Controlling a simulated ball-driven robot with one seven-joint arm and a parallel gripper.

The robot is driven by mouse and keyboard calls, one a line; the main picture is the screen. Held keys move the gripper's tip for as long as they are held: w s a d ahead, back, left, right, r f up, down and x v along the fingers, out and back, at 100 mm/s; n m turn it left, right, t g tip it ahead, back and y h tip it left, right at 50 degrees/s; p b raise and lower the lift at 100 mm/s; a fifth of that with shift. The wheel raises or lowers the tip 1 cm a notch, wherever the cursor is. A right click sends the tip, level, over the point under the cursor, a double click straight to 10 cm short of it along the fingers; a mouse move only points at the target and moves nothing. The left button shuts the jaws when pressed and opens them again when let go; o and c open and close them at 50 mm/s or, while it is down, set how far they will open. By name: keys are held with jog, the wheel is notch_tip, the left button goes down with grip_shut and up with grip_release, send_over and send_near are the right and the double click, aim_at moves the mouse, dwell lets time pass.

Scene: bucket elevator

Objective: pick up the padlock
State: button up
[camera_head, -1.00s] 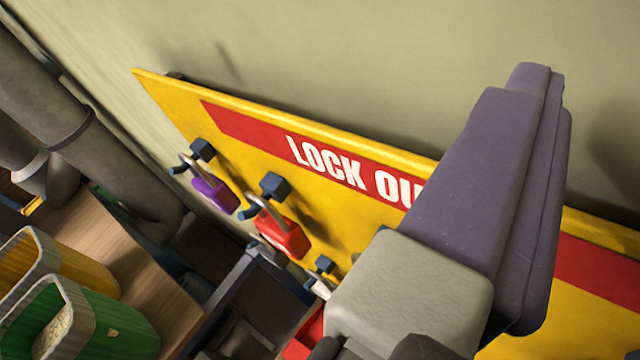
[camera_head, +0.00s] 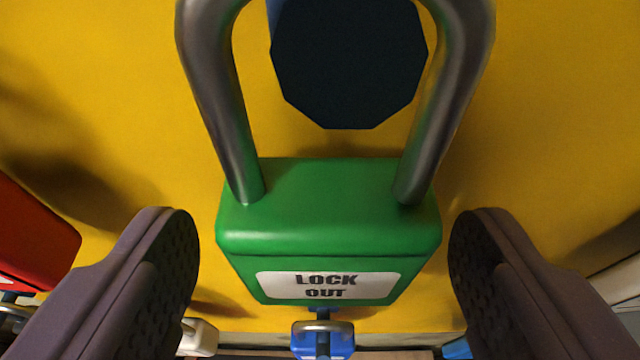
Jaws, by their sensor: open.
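A green padlock (camera_head: 328,215) with a grey metal shackle and a white "LOCK OUT" label hangs upright in the middle of the view, close to me. Its shackle loops around a dark peg (camera_head: 349,62) on the yellow board (camera_head: 110,80); the top of the shackle is out of frame. My gripper (camera_head: 322,240) is open, with one dark finger on each side of the padlock body. A gap shows between each finger and the green body, so I see no contact.
A red padlock (camera_head: 30,240) hangs at the left, beyond my left finger. Below the green padlock are a blue padlock (camera_head: 323,340) and a whitish object (camera_head: 198,338). A blue object (camera_head: 457,349) shows beside my right finger.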

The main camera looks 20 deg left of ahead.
jog(key=shift+x, duration=0.9)
jog(key=shift+r, duration=0.15)
jog(key=c, duration=1.1)
jog(key=shift+r, duration=0.1)
